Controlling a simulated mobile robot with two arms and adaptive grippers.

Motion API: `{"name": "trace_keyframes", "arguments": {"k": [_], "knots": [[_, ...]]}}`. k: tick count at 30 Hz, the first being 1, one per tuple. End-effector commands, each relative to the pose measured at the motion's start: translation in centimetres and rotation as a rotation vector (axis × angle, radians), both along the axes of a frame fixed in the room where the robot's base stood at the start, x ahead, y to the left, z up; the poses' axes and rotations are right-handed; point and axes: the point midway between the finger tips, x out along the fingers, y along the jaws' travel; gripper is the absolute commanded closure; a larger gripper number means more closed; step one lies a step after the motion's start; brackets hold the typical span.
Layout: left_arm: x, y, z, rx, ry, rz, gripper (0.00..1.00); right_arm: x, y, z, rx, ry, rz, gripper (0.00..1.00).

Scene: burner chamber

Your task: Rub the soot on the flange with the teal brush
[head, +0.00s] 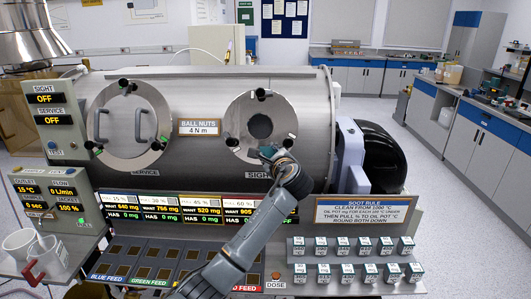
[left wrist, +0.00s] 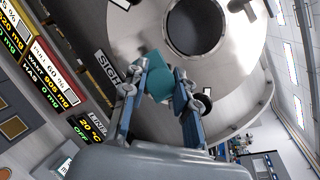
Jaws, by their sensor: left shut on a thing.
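The sight flange (head: 283,110) is a round bright metal plate on the front of the chamber, with a dark round centre; it fills the upper part of the left wrist view (left wrist: 150,30). Black ball nuts sit around its rim. My left gripper (head: 268,152) is at the flange's lower edge in the head view. In the left wrist view its fingers are shut on the teal brush (left wrist: 180,98), a teal block facing the flange. Whether the brush touches the metal I cannot tell. I cannot make out soot apart from shading. My right gripper is not in view.
The service flange (head: 128,120), with handles and ball nuts, is to the left. Below are lit readouts (head: 180,205) and a feed panel (head: 150,265). Several small labelled cubes (head: 345,245) stand right of my arm. Two white mugs (head: 48,255) are at the lower left.

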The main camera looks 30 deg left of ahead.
Motion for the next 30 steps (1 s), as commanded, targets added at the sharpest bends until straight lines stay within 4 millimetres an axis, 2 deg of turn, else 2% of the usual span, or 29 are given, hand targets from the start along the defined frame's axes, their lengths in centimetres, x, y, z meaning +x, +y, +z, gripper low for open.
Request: {"name": "trace_keyframes", "arguments": {"k": [5,25,30], "knots": [[0.2,-0.1,0.0,0.000,-0.001,-0.001,0.97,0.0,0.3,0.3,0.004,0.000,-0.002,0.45],[-1.3,2.6,0.0,0.000,0.001,0.001,0.97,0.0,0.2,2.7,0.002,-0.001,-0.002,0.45],[-1.2,2.4,-0.1,0.000,0.001,-0.001,0.97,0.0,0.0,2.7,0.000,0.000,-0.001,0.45]]}}
